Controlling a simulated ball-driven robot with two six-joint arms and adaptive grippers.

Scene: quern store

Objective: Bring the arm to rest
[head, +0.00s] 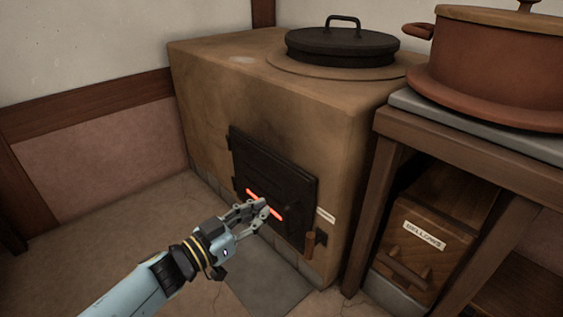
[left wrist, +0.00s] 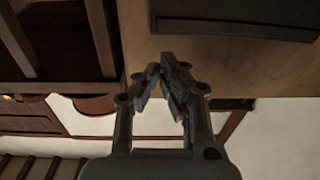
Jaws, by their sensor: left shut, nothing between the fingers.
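My left gripper (head: 262,207) is in front of the black stove door (head: 272,172), on a light blue arm that comes in from the lower left. Its fingers are closed together with nothing between them. The left wrist view also shows the gripper (left wrist: 165,72) with its fingertips together. In the head view the gripper hides part of the door's lower half, and a glowing red-orange slot (head: 277,214) shows on both sides of it. I cannot tell whether the fingers touch the door. My right gripper is not in view.
At right, a wooden bench (head: 480,138) bears a big brown pot (head: 490,75). Below it stands a wooden box labelled bellows (head: 425,235). The floor at left (head: 110,235) is clear.

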